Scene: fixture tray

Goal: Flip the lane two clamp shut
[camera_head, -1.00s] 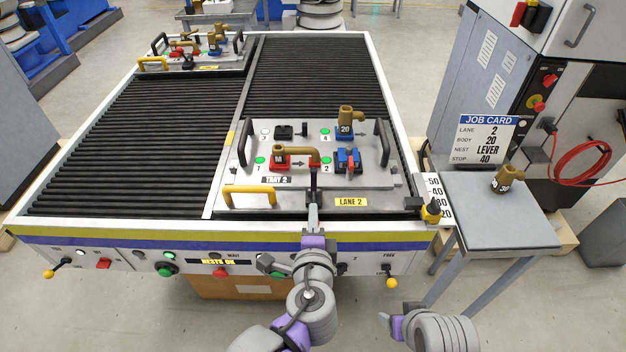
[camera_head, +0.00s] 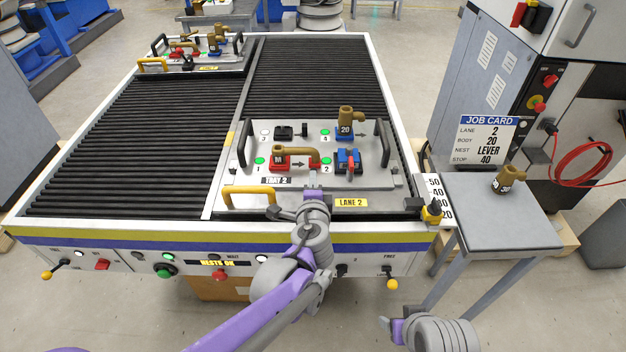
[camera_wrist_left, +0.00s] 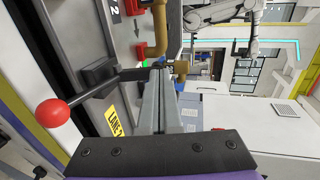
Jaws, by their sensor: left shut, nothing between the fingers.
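The lane two clamp shows in the left wrist view as a black block (camera_wrist_left: 98,76) with a dark bar and a red ball-ended lever (camera_wrist_left: 54,111). The ball end reaches toward the conveyor's front rail; the bar's other end reaches toward a brown pipe piece. My left gripper (camera_head: 314,192) is shut and empty at the near edge of tray 2 (camera_head: 292,202), by the yellow LANE 2 label (camera_head: 351,202). Its fingers (camera_wrist_left: 164,72) end beside the bar; contact is unclear. In the head view my gripper and wrist cover the clamp. My right gripper (camera_head: 385,324) is low, away from the tray.
Tray 2 carries brown pipe pieces on red (camera_head: 279,164) and blue (camera_head: 347,158) bases, with black side handles and a yellow front handle (camera_head: 249,195). A yellow-topped stop (camera_head: 431,213) stands at right. The side table (camera_head: 500,225) holds a brown part (camera_head: 508,180).

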